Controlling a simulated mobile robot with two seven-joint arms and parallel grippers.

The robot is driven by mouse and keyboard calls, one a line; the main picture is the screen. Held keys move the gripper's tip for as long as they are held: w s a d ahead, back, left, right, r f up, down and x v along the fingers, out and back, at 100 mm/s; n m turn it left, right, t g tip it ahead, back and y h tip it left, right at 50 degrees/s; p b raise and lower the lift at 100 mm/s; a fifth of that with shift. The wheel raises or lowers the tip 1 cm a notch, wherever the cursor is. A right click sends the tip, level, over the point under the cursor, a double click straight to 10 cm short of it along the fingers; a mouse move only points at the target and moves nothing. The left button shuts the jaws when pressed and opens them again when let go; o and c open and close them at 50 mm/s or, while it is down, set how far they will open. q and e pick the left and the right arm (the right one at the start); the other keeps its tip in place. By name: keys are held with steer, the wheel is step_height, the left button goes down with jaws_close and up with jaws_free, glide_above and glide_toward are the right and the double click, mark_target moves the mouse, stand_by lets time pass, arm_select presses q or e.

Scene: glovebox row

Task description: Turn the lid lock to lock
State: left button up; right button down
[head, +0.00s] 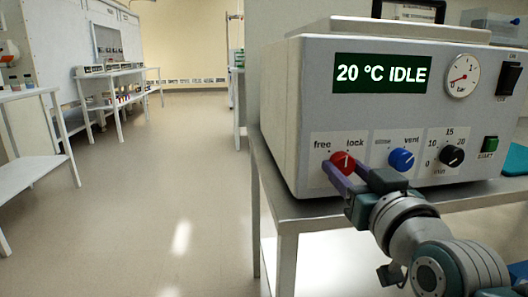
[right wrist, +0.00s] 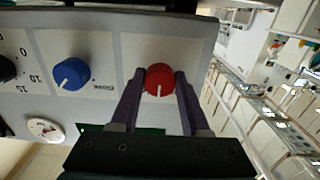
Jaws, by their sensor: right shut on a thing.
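The lid lock is a red knob (head: 343,162) at the lower left of the front panel of a white benchtop machine (head: 301,125). The labels "free" and "lock" stand above it on its left and right. Its white pointer line points roughly up, between the labels; I cannot tell exactly where. My right gripper (head: 341,176) has its purple fingers on either side of the knob and is shut on it. In the right wrist view, upside down, the red knob (right wrist: 160,79) sits between the fingertips (right wrist: 160,85). My left gripper is out of view.
A blue vent knob (head: 401,159) and a black timer knob (head: 451,156) sit right of the red knob. The display (head: 382,73) reads "20 °C IDLE". The machine stands on a grey bench (head: 290,207). Open floor (head: 150,200) lies to the left.

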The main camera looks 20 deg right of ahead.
steer(key=m+p, duration=0.2)
steer(key=m, duration=0.2)
steer(key=shift+r+m, duration=0.1)
steer(key=shift+m, duration=0.2)
steer(key=m, duration=0.2)
steer(key=shift+a+m+p, duration=0.1)
steer(key=shift+m+p, duration=0.3)
steer(key=shift+m, duration=0.9)
steer(key=shift+c, duration=1.9)
jaws_free()
